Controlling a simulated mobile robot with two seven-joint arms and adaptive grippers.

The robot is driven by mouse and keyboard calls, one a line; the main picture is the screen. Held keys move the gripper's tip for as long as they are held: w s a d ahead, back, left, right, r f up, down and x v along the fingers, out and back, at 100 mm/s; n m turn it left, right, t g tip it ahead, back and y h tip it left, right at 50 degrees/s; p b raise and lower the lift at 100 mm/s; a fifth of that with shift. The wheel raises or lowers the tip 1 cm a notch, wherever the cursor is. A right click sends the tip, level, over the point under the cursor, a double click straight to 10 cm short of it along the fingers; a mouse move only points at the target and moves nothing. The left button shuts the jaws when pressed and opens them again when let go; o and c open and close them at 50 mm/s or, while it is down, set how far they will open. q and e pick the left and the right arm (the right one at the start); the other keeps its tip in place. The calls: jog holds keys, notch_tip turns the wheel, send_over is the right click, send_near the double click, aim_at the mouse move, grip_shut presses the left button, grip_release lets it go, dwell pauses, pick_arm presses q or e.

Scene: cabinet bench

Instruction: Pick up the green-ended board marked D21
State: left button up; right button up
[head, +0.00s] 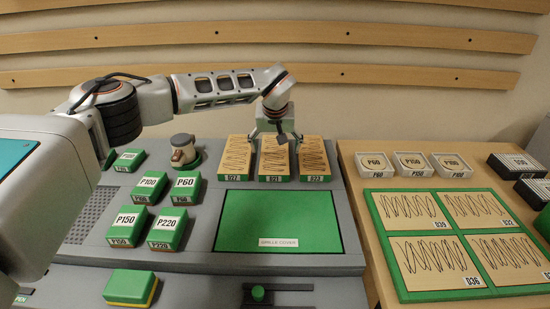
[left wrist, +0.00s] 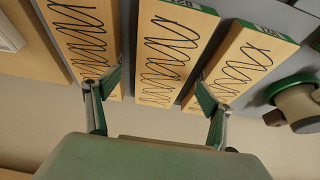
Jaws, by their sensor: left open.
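The board marked D21 (head: 274,162) is the middle of three wood-topped boards with green ends and black scribbles. It lies flat at the back of the grey bench, its green end facing me. In the left wrist view, the middle board (left wrist: 170,45) shows between the fingers. My left gripper (head: 276,138) is open above the far part of D21, its fingers spread to either side. It also shows in the left wrist view (left wrist: 157,88), with fingertips overlapping the neighbouring boards in the picture. I cannot tell whether they touch. My right gripper is not in view.
Similar boards lie close at left (head: 235,160) and right (head: 314,160), with narrow gaps. A green grille cover (head: 278,222) lies in front. Several green labelled blocks (head: 129,226) and a grey-and-beige tool (head: 183,150) stand left. A wooden side table (head: 352,190) holds more boards and trays.

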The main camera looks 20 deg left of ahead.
aim_at(275, 153)
pick_arm(q)
jog(key=x, duration=0.3)
jog(key=shift+w+a+f, duration=0.15)
jog(key=shift+a, duration=0.05)
jog(key=c, duration=1.4)
jog(key=shift+c, duration=0.2)
